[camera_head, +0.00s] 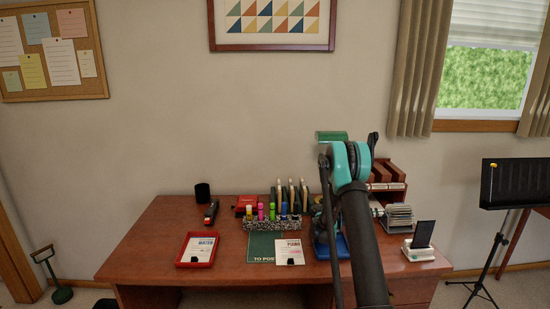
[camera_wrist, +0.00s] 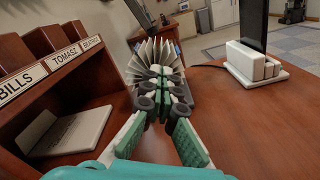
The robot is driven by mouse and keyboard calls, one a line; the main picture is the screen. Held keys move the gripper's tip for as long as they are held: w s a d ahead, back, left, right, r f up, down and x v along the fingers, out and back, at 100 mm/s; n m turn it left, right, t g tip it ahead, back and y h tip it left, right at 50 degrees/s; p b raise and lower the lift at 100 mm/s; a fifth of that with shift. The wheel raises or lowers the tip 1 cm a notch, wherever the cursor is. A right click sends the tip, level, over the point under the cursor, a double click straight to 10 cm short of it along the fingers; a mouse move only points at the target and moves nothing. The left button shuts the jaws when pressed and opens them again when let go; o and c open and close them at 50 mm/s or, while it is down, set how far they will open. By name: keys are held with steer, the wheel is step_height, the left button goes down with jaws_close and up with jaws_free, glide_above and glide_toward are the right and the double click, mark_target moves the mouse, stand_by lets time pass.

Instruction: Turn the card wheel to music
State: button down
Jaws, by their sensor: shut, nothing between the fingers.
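The card wheel (camera_head: 398,217) stands at the right end of the desk, a fan of pale cards on a dark frame. In the wrist view the card wheel (camera_wrist: 153,58) is straight ahead, its cards spread upward and outward. The writing on its cards is too small to read. My gripper (camera_wrist: 165,98), with green and dark fingers, is shut and empty. Its fingertips cover the lower front of the wheel, and I cannot tell whether they touch it. In the head view my arm hides much of the gripper, left of the wheel.
A wooden organizer (camera_wrist: 60,75) with labelled slots stands close on the left. A white stand (camera_wrist: 257,62) holding a dark panel is on the right. Bare desk (camera_wrist: 245,125) lies in front of it. A red tray (camera_head: 197,249) and a pen holder (camera_head: 271,225) sit farther left.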

steer(key=shift+w+r, duration=0.2)
steer(key=shift+w, duration=0.5)
steer(key=shift+r, duration=0.2)
steer(key=a, duration=0.6)
steer(key=shift+s+r, duration=0.15)
steer(key=shift+r, duration=0.1)
stand_by(0.4)
steer(key=shift+s+a+f, duration=0.2)
steer(key=shift+s+f, duration=0.2)
steer(key=shift+s, duration=0.1)
steer(key=shift+s+a+f, duration=0.2)
steer(key=shift+s+f, duration=0.2)
steer(key=shift+s, duration=0.05)
steer(key=shift+s+f, duration=0.15)
steer(key=shift+s, duration=0.15)
steer(key=shift+w+d, duration=0.15)
steer(key=shift+d, duration=3.3)
